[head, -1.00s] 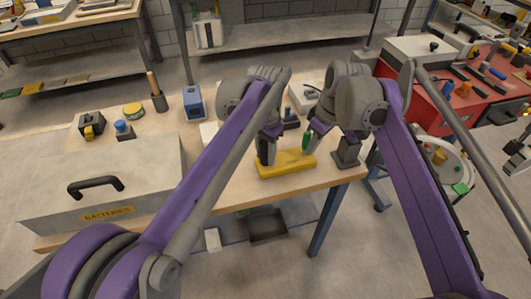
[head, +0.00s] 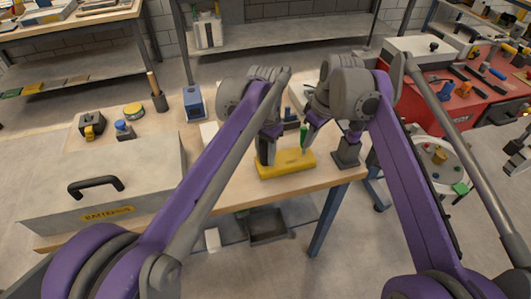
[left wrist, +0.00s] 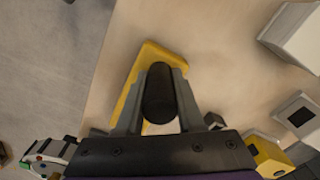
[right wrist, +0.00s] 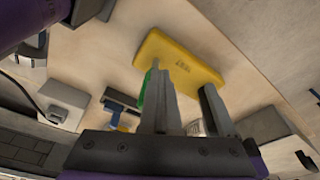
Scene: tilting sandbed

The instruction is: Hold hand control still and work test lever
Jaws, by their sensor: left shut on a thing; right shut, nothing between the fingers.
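The hand control is a yellow block (head: 287,164) on the wooden bench near its front right edge. It also shows in the right wrist view (right wrist: 185,58). My left gripper (head: 265,150) is shut on its black upright grip (left wrist: 159,95), with a finger on each side. A green lever (head: 303,136) stands up from the yellow block; in the right wrist view the lever (right wrist: 148,88) is partly hidden by my fingers. My right gripper (right wrist: 163,72) is shut and empty, close beside the green lever. I cannot tell whether it touches the lever.
A grey case (head: 100,180) with a black handle fills the bench's left front. A dark block (head: 346,155) stands right of the control. A blue box (head: 194,103) and small parts stand behind. A red bench (head: 450,100) and a round white tray (head: 440,158) are at the right.

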